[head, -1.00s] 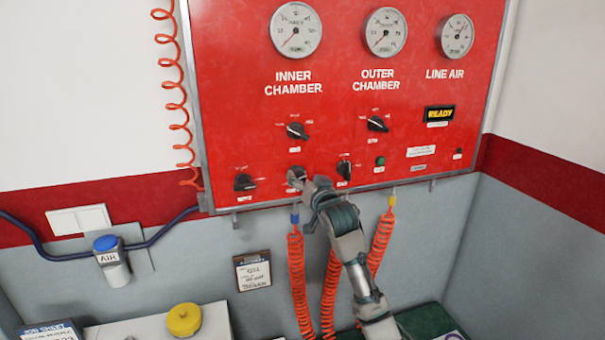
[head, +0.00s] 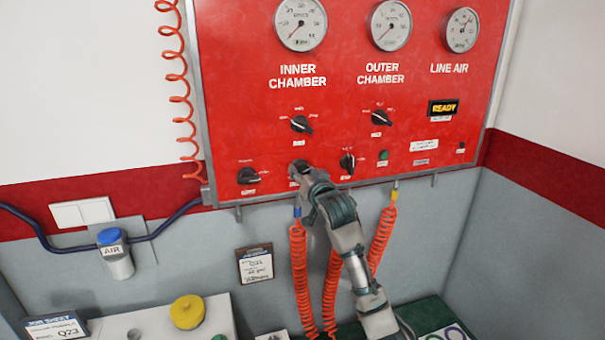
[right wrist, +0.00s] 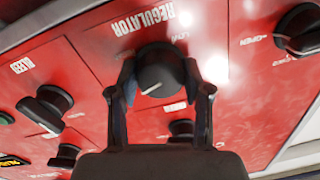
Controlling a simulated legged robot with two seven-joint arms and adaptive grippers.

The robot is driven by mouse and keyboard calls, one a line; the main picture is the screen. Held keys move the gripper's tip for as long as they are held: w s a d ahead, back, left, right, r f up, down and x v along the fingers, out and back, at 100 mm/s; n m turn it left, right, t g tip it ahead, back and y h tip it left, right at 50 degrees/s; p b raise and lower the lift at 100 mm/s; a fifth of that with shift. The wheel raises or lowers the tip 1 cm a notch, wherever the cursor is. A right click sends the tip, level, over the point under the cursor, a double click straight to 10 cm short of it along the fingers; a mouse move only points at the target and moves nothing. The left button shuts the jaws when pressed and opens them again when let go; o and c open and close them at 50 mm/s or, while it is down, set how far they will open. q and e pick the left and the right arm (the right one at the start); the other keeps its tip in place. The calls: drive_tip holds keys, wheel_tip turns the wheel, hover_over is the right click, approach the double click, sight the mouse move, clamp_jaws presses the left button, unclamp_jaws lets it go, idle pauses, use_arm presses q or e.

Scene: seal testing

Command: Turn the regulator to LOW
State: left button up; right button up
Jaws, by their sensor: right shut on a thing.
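The regulator is a round black knob (right wrist: 158,72) on the red panel, under the word REGULATOR, which appears upside down in the right wrist view. A small label that seems to read LOW (right wrist: 180,38) is near its rim. A white pointer line shows on the knob's face, slanted, its end away from that label. My right gripper (right wrist: 160,80) has one finger on each side of the knob and is shut on it. In the head view my right gripper (head: 301,175) covers most of the knob at the panel's lower edge. My left gripper is not in view.
Other black knobs sit close by: one to the left (head: 248,175), one to the right (head: 347,161) and two above. A green button (head: 384,155) is further right. Orange coiled hoses (head: 298,265) hang below the panel, beside my right arm.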

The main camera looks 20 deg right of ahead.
drive_tip(key=shift+r+n, duration=0.25)
drive_tip(key=shift+n, duration=0.25)
drive_tip(key=shift+d+n, duration=0.1)
drive_tip(key=shift+n, duration=1.1)
drive_tip(key=shift+r+n, duration=0.1)
drive_tip(key=shift+n, duration=0.8)
drive_tip(key=n, duration=0.4)
drive_tip(key=n+h, duration=0.1)
drive_tip(key=n, duration=0.9)
drive_tip(key=shift+a+f+n+g, duration=0.2)
drive_tip(key=shift+f+n+g, duration=0.1)
drive_tip(key=shift+n, duration=0.1)
drive_tip(key=n, duration=0.6)
drive_tip(key=shift+a+f+h, duration=0.1)
drive_tip(key=shift+f+h, duration=0.2)
drive_tip(key=shift+f, duration=0.05)
drive_tip(key=n, duration=0.3)
drive_tip(key=shift+f+n, duration=0.1)
drive_tip(key=shift+n, duration=0.2)
drive_tip(key=n, duration=0.5)
drive_tip(key=shift+f, duration=0.1)
drive_tip(key=shift+n+t, duration=0.4)
drive_tip(key=shift+n, duration=2.4)
